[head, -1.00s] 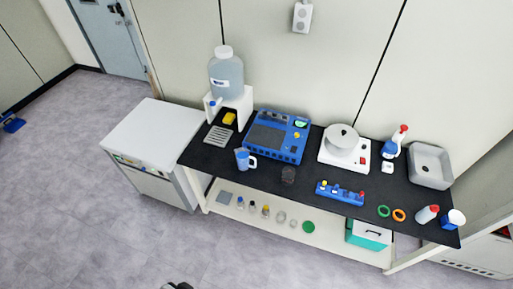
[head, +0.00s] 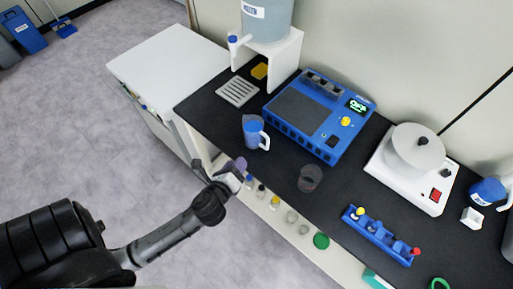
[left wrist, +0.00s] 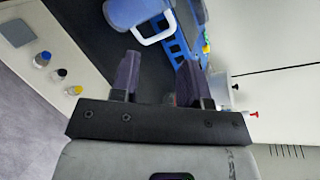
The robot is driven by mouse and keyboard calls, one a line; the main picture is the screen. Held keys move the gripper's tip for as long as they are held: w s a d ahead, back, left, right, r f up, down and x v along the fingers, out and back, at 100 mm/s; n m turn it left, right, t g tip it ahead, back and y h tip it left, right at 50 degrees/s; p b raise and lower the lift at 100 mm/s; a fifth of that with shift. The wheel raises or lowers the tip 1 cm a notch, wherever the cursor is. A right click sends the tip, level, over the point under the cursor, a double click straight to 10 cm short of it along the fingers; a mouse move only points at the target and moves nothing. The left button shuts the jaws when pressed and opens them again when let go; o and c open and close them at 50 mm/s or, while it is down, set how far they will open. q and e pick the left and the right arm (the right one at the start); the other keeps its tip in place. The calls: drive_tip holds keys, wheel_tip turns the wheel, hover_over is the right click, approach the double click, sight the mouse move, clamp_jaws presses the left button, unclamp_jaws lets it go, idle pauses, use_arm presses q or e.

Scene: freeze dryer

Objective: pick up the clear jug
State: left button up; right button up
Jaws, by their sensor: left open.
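A see-through, dark-looking jug (head: 310,178), which I take for the clear jug, stands on the black bench top in front of the blue machine. A blue jug (head: 254,132) with a white handle stands to its left; it also shows at the top of the left wrist view (left wrist: 140,12). My left gripper (head: 220,168) is open and empty at the bench's front edge, left of both jugs and apart from them. In the left wrist view its two fingers (left wrist: 158,78) are spread. I cannot make out the clear jug surely there. My right gripper is not in view.
The blue machine (head: 318,112) stands behind the jugs. A blue rack (head: 380,236) and a white device (head: 412,165) are to the right. A large bottle on a white stand (head: 290,60) is at the back left. Small bottles stand on the lower shelf (head: 285,235).

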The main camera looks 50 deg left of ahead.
use_arm(q)
wheel_tip(320, 180, down, 9)
drive_tip(key=w+d+m+t+h+b, duration=0.1)
drive_tip(key=w+m+t+h+b, duration=0.15)
drive_tip(key=m+b, duration=0.65)
drive_tip(key=m+t, duration=0.1)
drive_tip(key=m, duration=0.2)
approach(266, 147)
drive_tip(key=w, duration=0.4)
drive_tip(key=shift+a, duration=0.2)
drive_tip(key=shift+w+a, duration=0.15)
drive_tip(key=shift+w, duration=0.55)
drive_tip(key=shift+w+a+b, duration=0.2)
drive_tip(key=shift+w, duration=0.65)
drive_tip(key=shift+w+a+b, duration=0.15)
drive_tip(key=shift+w+a, duration=0.05)
drive_tip(key=shift+w, duration=0.65)
drive_tip(key=shift+w+a+b, duration=0.2)
drive_tip(key=shift+w+a, duration=0.05)
drive_tip(key=shift+w, duration=0.6)
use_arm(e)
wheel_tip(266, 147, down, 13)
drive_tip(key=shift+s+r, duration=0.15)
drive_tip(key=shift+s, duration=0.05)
use_arm(q)
clamp_jaws()
drive_tip(key=shift+r, duration=0.1)
